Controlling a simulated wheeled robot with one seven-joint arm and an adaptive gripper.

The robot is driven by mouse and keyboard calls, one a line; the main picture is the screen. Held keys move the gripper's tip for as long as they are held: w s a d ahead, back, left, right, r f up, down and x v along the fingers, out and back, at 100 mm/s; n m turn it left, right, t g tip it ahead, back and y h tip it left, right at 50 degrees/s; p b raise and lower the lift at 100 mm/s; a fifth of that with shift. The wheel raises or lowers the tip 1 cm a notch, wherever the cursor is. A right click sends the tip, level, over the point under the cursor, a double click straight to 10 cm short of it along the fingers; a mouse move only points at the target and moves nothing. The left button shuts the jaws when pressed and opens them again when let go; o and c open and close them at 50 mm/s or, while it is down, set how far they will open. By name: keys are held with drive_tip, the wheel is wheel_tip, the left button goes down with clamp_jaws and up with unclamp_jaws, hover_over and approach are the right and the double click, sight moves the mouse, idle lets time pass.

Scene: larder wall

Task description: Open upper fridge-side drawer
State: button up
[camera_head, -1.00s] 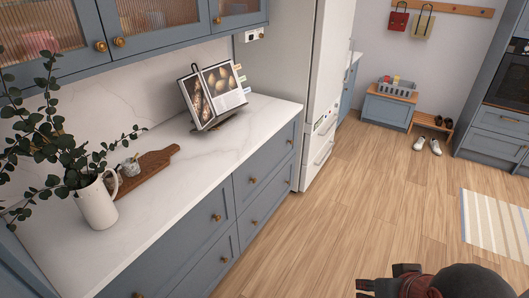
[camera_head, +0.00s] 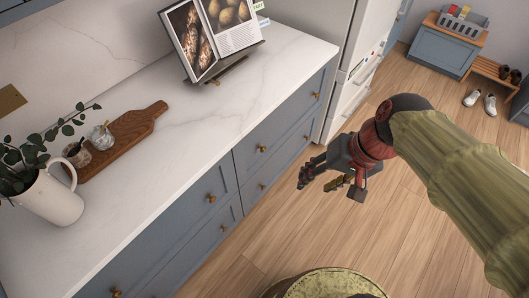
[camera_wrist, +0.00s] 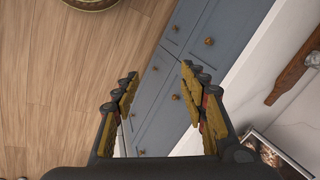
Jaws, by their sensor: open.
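The upper fridge-side drawer (camera_head: 288,120) is a blue-grey front under the counter's edge, nearest the fridge. It looks shut. It carries two small brass knobs, the nearer one (camera_head: 262,149) and the farther one (camera_head: 316,96). My gripper (camera_head: 325,183) is open and empty, over the floor to the right of the drawer fronts and apart from them. In the wrist view my gripper's (camera_wrist: 160,75) spread fingers frame the drawer fronts, with this drawer (camera_wrist: 170,118) partly hidden by the right finger.
The white fridge (camera_head: 350,75) stands just past the drawers. The marble counter (camera_head: 190,120) holds a cookbook (camera_head: 225,30), a wooden board (camera_head: 125,140) and a white jug (camera_head: 52,195). A bench with shoes (camera_head: 485,70) is at the back right. The wooden floor between is clear.

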drive_tip(key=w+a+f+m+g+y+b, duration=0.1)
drive_tip(key=w+a+f+m+y, duration=0.5)
drive_tip(key=w, duration=0.3)
drive_tip(key=w+a+f+m+y, duration=0.3)
drive_tip(key=w+a+f+y, duration=0.2)
drive_tip(key=w+a+f, duration=0.35)
drive_tip(key=m+t+b, duration=0.3)
drive_tip(key=m+t, duration=0.7)
drive_tip(key=m, duration=0.2)
approach(264, 150)
drive_tip(key=x, duration=0.8)
drive_tip(key=shift+w, duration=0.2)
drive_tip(key=c, duration=0.4)
drive_tip(key=c, duration=0.7)
clamp_jaws()
